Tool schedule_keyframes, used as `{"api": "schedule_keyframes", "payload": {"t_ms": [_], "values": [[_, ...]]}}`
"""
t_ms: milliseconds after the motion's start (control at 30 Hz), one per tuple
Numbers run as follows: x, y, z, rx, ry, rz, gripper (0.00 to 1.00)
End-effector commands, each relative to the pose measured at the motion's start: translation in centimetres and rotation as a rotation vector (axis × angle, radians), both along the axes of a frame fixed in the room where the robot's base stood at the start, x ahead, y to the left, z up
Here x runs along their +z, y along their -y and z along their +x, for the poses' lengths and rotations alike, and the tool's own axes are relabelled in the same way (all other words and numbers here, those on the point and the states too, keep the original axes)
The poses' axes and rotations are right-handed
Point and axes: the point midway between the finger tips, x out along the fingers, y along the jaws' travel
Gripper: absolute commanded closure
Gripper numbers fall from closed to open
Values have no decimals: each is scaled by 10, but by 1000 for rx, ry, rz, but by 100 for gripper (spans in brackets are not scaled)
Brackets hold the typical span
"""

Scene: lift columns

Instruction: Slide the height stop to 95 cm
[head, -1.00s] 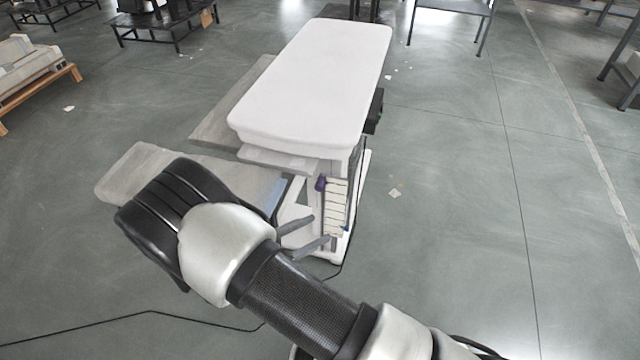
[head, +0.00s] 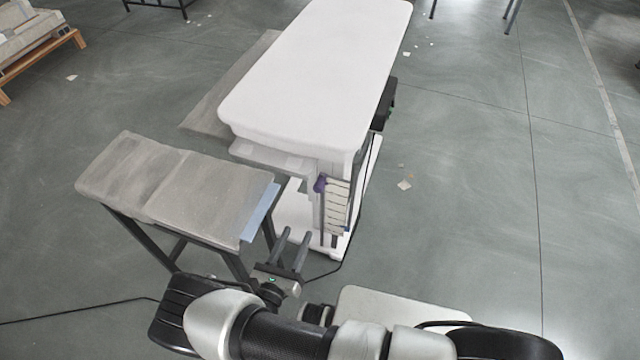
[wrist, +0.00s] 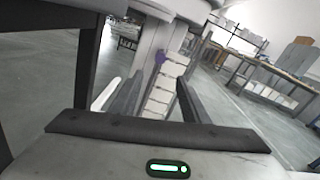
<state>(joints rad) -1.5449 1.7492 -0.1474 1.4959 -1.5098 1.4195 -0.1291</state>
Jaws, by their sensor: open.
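The height stop shows as a small purple piece (head: 320,184) at the upper left of the pale marked scale (head: 337,206) on the white lift column under the white tabletop. In the wrist view the purple stop (wrist: 161,57) is at the upper left of the scale (wrist: 160,92), seen between my fingers. The scale's figures are too small to read. My gripper (head: 294,247) is open and empty, in front of and below the stop, apart from it. In the wrist view its fingers (wrist: 160,100) point toward the column.
A grey bench (head: 170,190) with a blue strip (head: 260,212) at its right end stands close on the left. The white tabletop (head: 315,75) overhangs the column. A black box (head: 384,103) and a hanging cable are on the right side. The floor to the right is open.

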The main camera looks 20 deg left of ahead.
Motion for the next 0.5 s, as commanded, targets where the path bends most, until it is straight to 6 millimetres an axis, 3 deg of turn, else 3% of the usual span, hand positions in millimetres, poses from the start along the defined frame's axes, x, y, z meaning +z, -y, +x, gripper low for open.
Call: {"api": "schedule_keyframes", "payload": {"t_ms": [500], "values": [[-1,10,103,-7,1,2,58]]}}
